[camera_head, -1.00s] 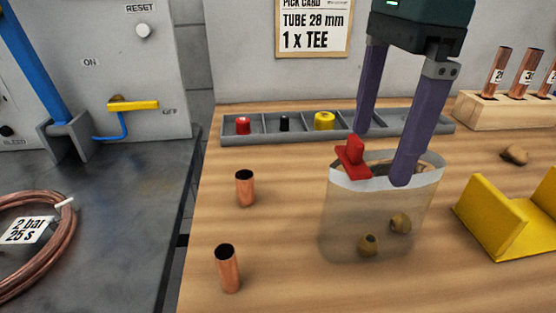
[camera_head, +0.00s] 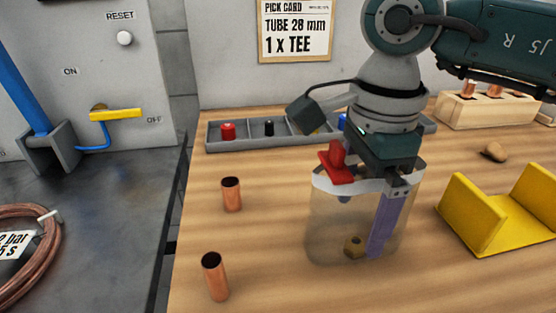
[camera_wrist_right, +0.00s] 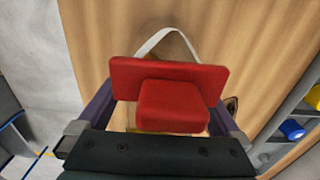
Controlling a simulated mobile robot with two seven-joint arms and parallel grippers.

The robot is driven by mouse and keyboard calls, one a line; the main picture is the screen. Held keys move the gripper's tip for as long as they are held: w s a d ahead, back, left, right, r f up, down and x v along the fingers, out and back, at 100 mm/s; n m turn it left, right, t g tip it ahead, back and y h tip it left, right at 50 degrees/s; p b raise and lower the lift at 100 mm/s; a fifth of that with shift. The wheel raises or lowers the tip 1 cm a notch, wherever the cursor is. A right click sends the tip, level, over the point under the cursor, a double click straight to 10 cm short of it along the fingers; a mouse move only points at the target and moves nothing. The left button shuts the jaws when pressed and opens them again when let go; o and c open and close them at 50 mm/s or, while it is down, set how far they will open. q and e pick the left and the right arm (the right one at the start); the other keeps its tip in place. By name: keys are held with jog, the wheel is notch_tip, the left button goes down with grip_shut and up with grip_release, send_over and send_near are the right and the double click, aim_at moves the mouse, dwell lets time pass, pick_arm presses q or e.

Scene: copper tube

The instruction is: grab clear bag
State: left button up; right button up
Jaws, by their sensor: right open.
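The clear bag (camera_head: 325,225) stands upright on the wooden bench, with a pale rim and a red clip (camera_head: 337,165) at its top. A brass-coloured fitting (camera_head: 354,246) shows inside near its bottom. My right gripper (camera_head: 380,220) is open and lowered at the bag's right part. One purple finger reaches down near the bag's bottom; whether it is inside or in front I cannot tell. The other finger is hidden in the head view. In the right wrist view the red clip (camera_wrist_right: 170,100) lies between the spread fingers. My left gripper is not in view.
Two copper tubes (camera_head: 231,194) (camera_head: 215,276) stand left of the bag. A grey divided tray (camera_head: 213,141) is behind it. A yellow bracket (camera_head: 500,219) and a wooden block with tubes (camera_head: 484,110) are on the right. The front of the bench is clear.

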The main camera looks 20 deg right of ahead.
jog(key=c, duration=1.2)
jog(key=shift+c, duration=0.5)
jog(key=shift+r, duration=0.15)
